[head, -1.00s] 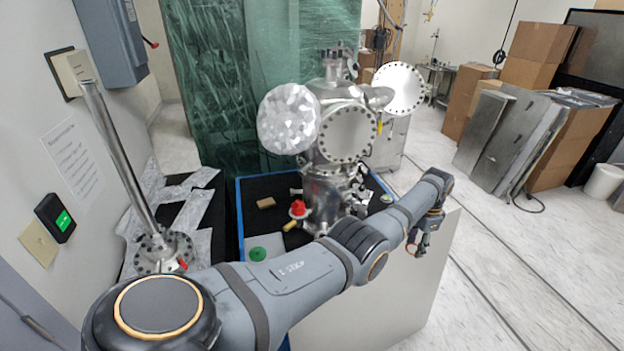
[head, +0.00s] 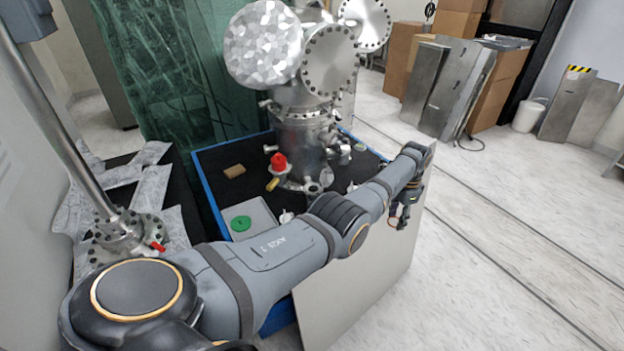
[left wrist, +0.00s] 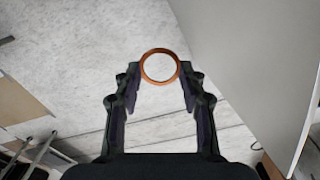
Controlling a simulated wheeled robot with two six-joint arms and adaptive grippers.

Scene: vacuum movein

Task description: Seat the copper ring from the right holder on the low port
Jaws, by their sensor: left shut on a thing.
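In the left wrist view the copper ring (left wrist: 160,52) sits between the fingertips of my left gripper (left wrist: 160,80), which is shut on it. The floor shows through the ring's open middle. In the head view my left gripper (head: 401,214) hangs at the far end of my left arm, past the right edge of the cart; the ring is too small to make out there. The metal vacuum chamber (head: 302,140) stands on the cart, left of the gripper. Small ports near its base are partly hidden by my arm. I cannot make out the right holder. My right gripper is not in view.
The blue-edged cart (head: 207,188) has a black top with a brown block (head: 234,171), a red-capped valve (head: 279,162) and a green disc (head: 241,223). Its pale side panel (head: 350,290) drops below my arm. Open floor (head: 500,240) lies to the right.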

